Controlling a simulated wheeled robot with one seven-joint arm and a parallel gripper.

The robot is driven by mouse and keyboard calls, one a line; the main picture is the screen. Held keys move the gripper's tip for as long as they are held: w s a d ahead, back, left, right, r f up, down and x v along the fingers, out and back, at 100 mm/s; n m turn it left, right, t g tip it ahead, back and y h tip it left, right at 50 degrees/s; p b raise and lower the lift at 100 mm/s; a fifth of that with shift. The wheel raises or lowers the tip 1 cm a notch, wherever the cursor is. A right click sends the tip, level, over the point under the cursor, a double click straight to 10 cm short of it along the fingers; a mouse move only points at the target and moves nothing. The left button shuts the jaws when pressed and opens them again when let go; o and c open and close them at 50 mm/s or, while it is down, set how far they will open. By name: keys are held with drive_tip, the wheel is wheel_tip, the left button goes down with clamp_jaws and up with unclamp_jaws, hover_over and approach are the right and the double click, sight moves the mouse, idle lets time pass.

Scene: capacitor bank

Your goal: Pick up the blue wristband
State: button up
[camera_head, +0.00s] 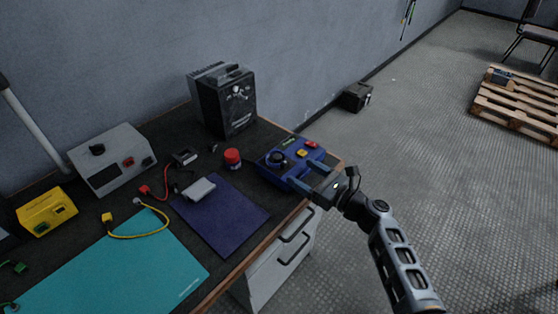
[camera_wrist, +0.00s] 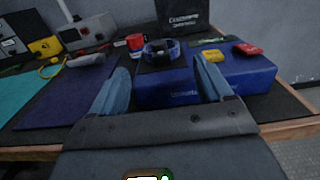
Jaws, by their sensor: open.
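The blue wristband (camera_head: 277,158) looks like a dark ring with blue on it, on top of a blue box (camera_head: 283,178) at the right end of the bench. In the wrist view the wristband (camera_wrist: 161,52) stands on the left part of the blue box (camera_wrist: 255,86). My gripper (camera_head: 303,175) is at the box's front right side. In the wrist view my gripper (camera_wrist: 160,66) has its two fingers wide apart, with nothing between them held. The wristband shows beyond the fingertips, roughly centred between them.
A yellow block (camera_head: 301,153) and a red piece (camera_head: 311,144) share the box top. A red-lidded jar (camera_head: 232,158) stands left of the box, and a black power unit (camera_head: 226,102) behind. A dark blue mat (camera_head: 225,222) and a teal mat (camera_head: 120,270) lie to the left.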

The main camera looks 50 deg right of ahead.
sight(287, 164)
drive_tip(key=w, duration=0.7)
drive_tip(key=shift+w+a+f+p, duration=0.1)
drive_tip(key=shift+w+f+p, duration=0.1)
drive_tip(key=shift+p, duration=0.15)
drive_tip(key=c, duration=0.9)
drive_tip(key=shift+o, duration=0.2)
drive_tip(key=shift+r, duration=0.15)
